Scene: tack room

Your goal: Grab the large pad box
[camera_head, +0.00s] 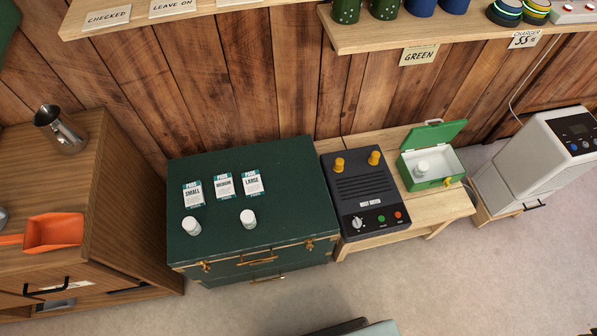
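The large pad box (252,183) is a small white and teal box labelled "LARGE". It stands on top of the dark green trunk (290,215), at the right end of a row of similar boxes. The medium box (224,186) is just left of it, with a small gap. The small box (193,193) is farther left. A white capped bottle (248,219) stands in front of the large box, apart from it.
Another white bottle (191,226) stands at the trunk's front left. A black box with yellow knobs (362,190) and an open green case (432,170) sit on the bench to the right. A wooden cabinet (125,190) with an orange scoop (53,232) stands left. Shelves hang above.

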